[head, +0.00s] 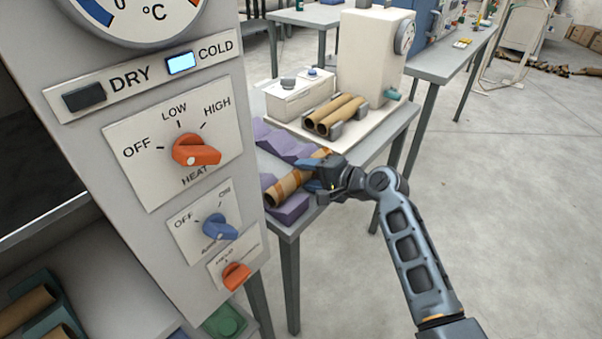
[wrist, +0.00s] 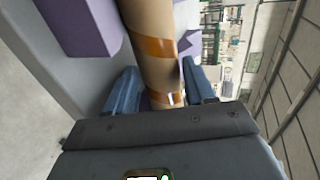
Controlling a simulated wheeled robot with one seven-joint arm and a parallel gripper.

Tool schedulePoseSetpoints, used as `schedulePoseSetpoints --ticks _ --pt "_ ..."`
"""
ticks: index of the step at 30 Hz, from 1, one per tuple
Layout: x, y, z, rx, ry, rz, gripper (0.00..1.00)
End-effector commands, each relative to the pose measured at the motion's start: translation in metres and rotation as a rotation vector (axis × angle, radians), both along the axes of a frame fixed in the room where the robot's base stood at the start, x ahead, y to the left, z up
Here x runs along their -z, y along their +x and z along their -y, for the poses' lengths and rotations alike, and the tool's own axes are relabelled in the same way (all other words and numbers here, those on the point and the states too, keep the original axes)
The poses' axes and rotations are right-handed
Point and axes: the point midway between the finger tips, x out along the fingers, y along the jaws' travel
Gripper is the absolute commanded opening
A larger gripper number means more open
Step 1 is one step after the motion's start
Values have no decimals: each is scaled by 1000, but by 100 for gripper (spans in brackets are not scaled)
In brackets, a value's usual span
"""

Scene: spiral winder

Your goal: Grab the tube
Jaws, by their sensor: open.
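A brown cardboard tube with orange bands (head: 287,188) lies on a purple holder (head: 291,212) at the near end of a grey table. My gripper (head: 312,168) is over the tube, with its blue fingers open. In the wrist view the tube (wrist: 152,22) runs between the two fingers of my gripper (wrist: 158,84), one on each side. The fingers stand apart, and I cannot tell whether either touches the tube. The tube's lower end is hidden by the gripper body in the wrist view.
A cream machine (head: 362,55) stands on the table behind, with two brown tubes (head: 334,114) on its rollers. A grey control panel (head: 150,130) with knobs fills the left. More tubes (head: 27,308) lie on a shelf at lower left. Floor to the right is clear.

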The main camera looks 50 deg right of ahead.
Motion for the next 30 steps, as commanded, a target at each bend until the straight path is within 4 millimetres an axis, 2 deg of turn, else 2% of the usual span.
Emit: schedulePoseSetpoints --ticks 9,21,30 --pt "2 5 0 1 -1 0 53" --pt "2 4 0 1 -1 0 16" --pt "-1 5 0 1 -1 0 16"
